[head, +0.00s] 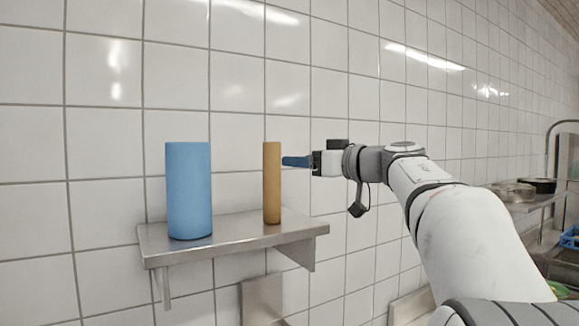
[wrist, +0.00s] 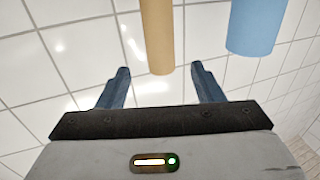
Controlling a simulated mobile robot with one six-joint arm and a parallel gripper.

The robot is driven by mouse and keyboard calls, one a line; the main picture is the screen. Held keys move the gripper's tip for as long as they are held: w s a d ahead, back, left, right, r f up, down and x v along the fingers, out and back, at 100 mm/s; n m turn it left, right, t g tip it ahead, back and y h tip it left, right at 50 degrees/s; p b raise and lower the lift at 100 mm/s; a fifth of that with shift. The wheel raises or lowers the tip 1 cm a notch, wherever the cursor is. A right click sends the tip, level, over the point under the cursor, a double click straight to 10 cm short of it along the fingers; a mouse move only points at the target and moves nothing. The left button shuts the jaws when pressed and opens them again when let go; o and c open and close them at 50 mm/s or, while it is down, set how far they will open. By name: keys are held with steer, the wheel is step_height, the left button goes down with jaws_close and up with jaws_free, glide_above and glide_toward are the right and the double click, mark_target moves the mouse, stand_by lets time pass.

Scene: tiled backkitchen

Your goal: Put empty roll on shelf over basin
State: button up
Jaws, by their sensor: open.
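The empty roll, a thin brown cardboard tube (head: 272,183), stands upright on the metal shelf (head: 240,231) on the tiled wall. My gripper (head: 296,162) is at the roll's upper right in the head view, level with its upper part. In the wrist view the roll (wrist: 157,35) shows ahead of the gap between my two blue fingers (wrist: 161,86). The fingers are apart, and nothing is held. Whether a finger touches the roll cannot be told. The basin is not clearly identifiable.
A thick blue roll (head: 189,190) stands upright on the same shelf, left of the brown roll. It also shows in the wrist view (wrist: 256,25). At the far right are another shelf with metal pans (head: 513,192) and a blue crate (head: 570,238).

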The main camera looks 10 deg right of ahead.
steer(key=shift+s+d, duration=0.2)
steer(key=shift+s, duration=0.05)
